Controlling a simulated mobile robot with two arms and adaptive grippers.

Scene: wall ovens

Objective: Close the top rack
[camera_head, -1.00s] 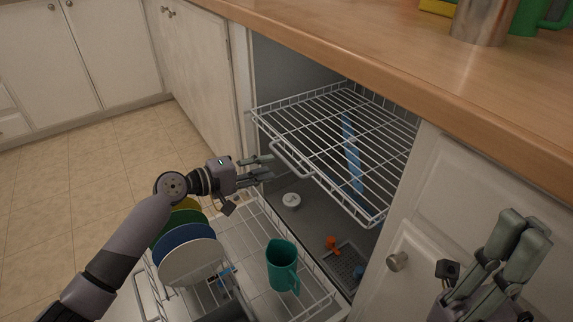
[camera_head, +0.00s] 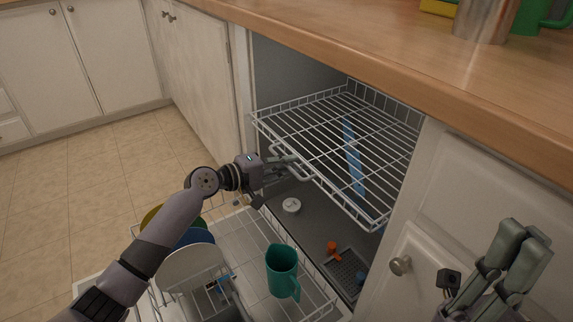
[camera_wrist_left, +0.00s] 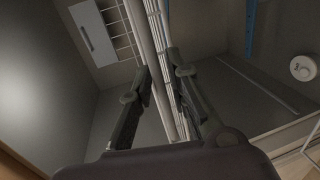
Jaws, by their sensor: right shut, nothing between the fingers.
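The top rack (camera_head: 332,190) is a white wire rack, level, partly pulled out of the dishwasher cavity under the counter. A wire handle (camera_head: 277,148) sticks out from its front edge. A blue strip shows below its wires. My left gripper (camera_head: 288,163) is at that front edge beside the handle. In the left wrist view its two fingers (camera_wrist_left: 160,75) stand apart, with white rack wires running between them; contact cannot be told. My right gripper (camera_head: 518,240) is shut and empty at the right, away from the rack.
The lower rack (camera_head: 318,290) is out, holding plates (camera_head: 190,268) and a teal mug (camera_head: 282,270). The wooden counter (camera_head: 400,60) overhangs the top rack. A cabinet door with a knob (camera_head: 400,265) is at the right. The floor at left is clear.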

